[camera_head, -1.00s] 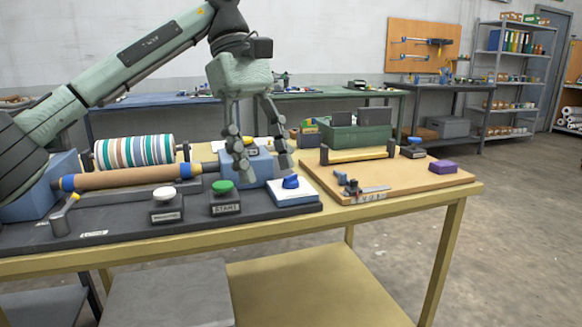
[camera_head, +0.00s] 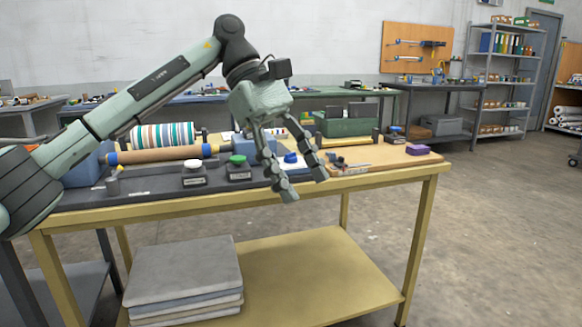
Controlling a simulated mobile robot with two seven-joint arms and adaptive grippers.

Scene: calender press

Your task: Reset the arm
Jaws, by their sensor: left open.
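My left gripper (camera_head: 307,190) is open and empty. It hangs in front of the table's (camera_head: 200,210) front edge, with its fingers pointing down and to the right. The calender press (camera_head: 150,153) sits on a dark base at the left of the table. Its brown roller and a striped roll (camera_head: 163,134) lie behind my left arm. A white-topped button (camera_head: 194,173) and a green-topped button (camera_head: 238,168) stand on the base. My right gripper does not show.
Stacked grey sheets (camera_head: 185,272) lie on the lower shelf. The floor to the right is clear.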

